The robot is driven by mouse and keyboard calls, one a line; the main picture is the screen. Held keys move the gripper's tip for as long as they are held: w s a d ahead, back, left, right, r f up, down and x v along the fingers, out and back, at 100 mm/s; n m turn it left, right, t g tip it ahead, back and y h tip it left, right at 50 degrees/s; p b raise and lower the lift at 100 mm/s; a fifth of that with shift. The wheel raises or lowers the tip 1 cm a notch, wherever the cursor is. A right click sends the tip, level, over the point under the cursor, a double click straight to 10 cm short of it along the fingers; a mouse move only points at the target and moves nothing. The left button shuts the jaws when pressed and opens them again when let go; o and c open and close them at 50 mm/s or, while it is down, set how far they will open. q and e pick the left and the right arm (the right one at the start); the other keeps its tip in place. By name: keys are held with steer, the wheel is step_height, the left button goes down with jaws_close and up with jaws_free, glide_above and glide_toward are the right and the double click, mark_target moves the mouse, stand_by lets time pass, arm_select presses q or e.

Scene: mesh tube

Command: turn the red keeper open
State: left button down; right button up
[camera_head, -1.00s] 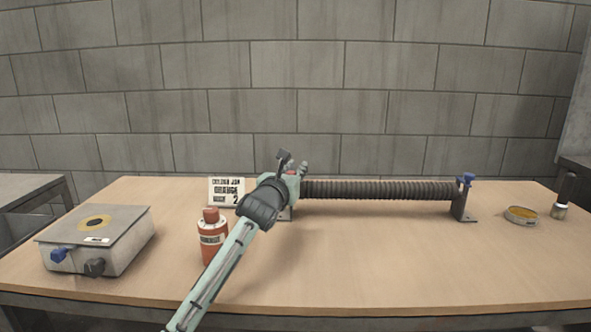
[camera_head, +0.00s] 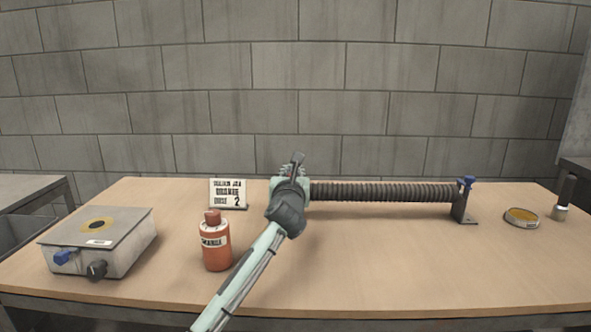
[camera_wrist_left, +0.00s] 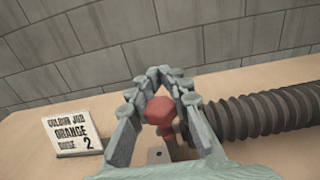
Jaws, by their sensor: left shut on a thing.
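The red keeper (camera_wrist_left: 159,112) sits at the left end of the dark ribbed tube, in the left wrist view. My left gripper (camera_wrist_left: 158,80) has its fingers closed around the keeper, one on each side. In the head view my left gripper (camera_head: 291,174) covers the tube's left end and hides the keeper. The ribbed tube (camera_head: 380,192) runs level to the right and also shows in the left wrist view (camera_wrist_left: 265,112). A blue keeper (camera_head: 467,182) sits on the bracket (camera_head: 460,208) at its right end. My right gripper is not in view.
An orange bottle (camera_head: 216,245) stands close left of my left forearm. A sign card (camera_head: 228,192) stands behind it. A grey box (camera_head: 98,240) with knobs is at the left. A round tin (camera_head: 521,217) and a small jar (camera_head: 560,213) are at the right. The front right table is clear.

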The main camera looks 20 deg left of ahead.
arm_select(q)
steer(key=n+y, duration=0.1)
steer(key=g+y, duration=0.1)
steer(key=shift+a+n+y, duration=0.2)
steer(key=shift+n+y, duration=0.1)
steer(key=shift+n, duration=0.1)
steer(key=n+g+y, duration=0.2)
steer(key=s+a+n+g+y, duration=0.1)
steer(key=n+g+y, duration=0.1)
steer(key=y, duration=0.1)
steer(key=n+g+y, duration=0.2)
steer(key=shift+s+a+g, duration=0.25)
steer(key=shift+g, duration=0.05)
steer(key=shift+s+a+f+n+g+y+b, duration=0.1)
steer(key=shift+s+n+g+y+b, duration=0.1)
steer(key=shift+n+g+y+b, duration=0.5)
steer(key=shift+s+a+r+n+g+y+b, duration=0.15)
steer(key=shift+s+n+g+y, duration=0.15)
steer(key=shift+n+g, duration=0.7)
steer(key=shift+s+a+f+n+g+y+b, duration=0.15)
steer(key=shift+n+g+y+b, duration=0.35)
steer(key=shift+g, duration=0.7)
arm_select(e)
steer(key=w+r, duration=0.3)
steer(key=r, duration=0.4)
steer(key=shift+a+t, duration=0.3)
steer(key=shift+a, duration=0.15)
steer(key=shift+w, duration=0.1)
